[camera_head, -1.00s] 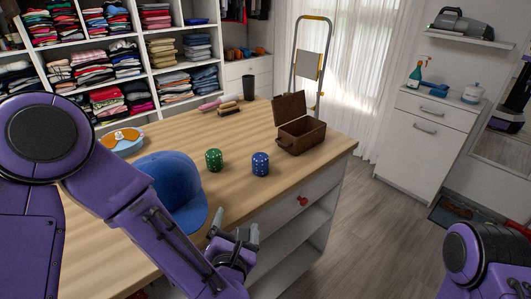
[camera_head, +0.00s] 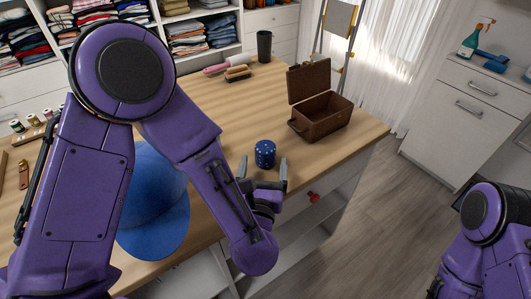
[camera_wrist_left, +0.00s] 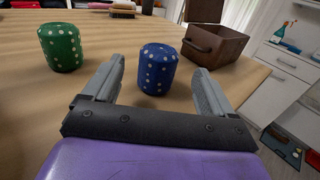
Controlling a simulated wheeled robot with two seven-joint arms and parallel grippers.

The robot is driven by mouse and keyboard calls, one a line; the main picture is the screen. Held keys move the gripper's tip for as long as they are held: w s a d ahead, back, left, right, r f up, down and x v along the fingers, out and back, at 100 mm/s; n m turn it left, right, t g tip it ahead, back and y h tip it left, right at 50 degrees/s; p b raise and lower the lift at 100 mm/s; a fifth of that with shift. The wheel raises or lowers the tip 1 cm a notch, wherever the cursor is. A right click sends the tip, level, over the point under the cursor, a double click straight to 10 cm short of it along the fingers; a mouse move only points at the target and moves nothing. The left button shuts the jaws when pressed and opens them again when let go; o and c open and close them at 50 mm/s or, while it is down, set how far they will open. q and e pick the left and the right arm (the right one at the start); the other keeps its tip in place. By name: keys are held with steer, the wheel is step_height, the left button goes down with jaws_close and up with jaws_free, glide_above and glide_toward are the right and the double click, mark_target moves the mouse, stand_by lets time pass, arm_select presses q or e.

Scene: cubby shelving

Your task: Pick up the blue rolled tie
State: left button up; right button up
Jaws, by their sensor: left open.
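The blue rolled tie (camera_head: 265,153) is a short upright roll with white dots, standing on the wooden table near its front edge. It also shows in the left wrist view (camera_wrist_left: 158,69), ahead of and between my left gripper's fingers. My left gripper (camera_head: 263,174) is open and empty, on the near side of the tie, apart from it. Its two grey fingers show in the left wrist view (camera_wrist_left: 160,88). The right arm shows at the lower right of the head view, but its gripper is out of the picture.
A green dotted roll (camera_wrist_left: 62,47) stands left of the tie. An open brown box (camera_head: 323,116) stands behind right. A blue cap (camera_head: 152,210) lies left, partly behind my arm. Table between is clear.

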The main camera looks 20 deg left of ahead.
mark_target(266, 144)
arm_select(q)
steer(key=p+x, duration=0.2)
steer(key=x, duration=0.6)
steer(key=shift+f, duration=0.1)
steer(key=shift+w+f, duration=0.1)
steer(key=shift+w, duration=0.05)
steer(key=c, duration=1.1)
